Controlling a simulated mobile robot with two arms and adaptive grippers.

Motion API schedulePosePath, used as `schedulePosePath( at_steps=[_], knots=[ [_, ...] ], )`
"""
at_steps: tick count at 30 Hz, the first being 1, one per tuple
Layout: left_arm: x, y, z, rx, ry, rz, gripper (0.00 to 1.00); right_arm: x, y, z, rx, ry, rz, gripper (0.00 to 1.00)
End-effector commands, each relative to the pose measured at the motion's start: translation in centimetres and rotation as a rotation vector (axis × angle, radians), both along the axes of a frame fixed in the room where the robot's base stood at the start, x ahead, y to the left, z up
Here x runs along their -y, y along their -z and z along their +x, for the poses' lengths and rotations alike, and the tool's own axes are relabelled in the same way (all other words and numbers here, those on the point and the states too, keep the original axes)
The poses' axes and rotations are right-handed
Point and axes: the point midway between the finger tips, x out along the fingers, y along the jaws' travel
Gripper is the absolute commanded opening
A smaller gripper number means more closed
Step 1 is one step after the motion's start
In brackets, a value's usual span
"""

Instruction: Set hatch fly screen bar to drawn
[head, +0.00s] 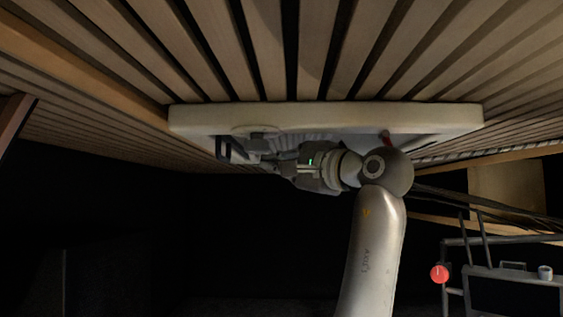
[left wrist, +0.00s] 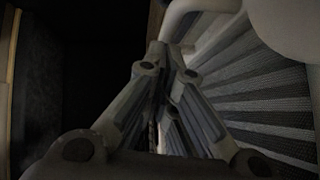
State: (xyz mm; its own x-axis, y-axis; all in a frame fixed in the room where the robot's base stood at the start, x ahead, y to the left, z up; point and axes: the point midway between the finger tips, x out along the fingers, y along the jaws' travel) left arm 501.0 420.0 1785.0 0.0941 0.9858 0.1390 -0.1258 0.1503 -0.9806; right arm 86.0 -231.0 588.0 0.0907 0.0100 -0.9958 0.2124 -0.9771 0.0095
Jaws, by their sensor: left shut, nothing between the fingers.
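The pale hatch frame (head: 330,115) is set in the slatted ceiling in the head view, partly covered by my arm. Grey pleated fly screen (left wrist: 255,90) spreads over the right of the left wrist view. A pale curved bar (left wrist: 195,8) runs just beyond my fingertips; I cannot tell for sure that it is the screen bar, or whether the fingers touch it. My left gripper (head: 252,148) is shut and empty under the left part of the hatch; it also shows in the left wrist view (left wrist: 168,58). My right gripper is not in view.
Wooden ceiling slats (head: 260,50) surround the hatch. Below it the space is dark. At the lower right are a metal rail frame (head: 462,240), a red ball (head: 439,273) and a pale cup (head: 545,272). A small red piece (head: 386,139) shows at the hatch's right part.

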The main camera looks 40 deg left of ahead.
Motion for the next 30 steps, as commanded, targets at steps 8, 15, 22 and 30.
schedulePosePath(
  at_steps=[8,15,22,30],
  knots=[
    [-1.2,0.4,-1.0,0.003,-0.002,-0.003,0.00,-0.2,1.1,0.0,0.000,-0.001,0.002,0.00],
    [-3.6,0.2,-3.1,0.002,-0.001,0.000,0.00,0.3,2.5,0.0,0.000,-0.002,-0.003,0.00],
    [-3.8,0.0,-3.3,0.000,-0.001,0.000,0.00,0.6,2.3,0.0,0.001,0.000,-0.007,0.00],
    [-3.9,0.0,-3.0,0.000,-0.002,-0.001,0.00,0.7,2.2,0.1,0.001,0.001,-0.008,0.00]
  ],
)
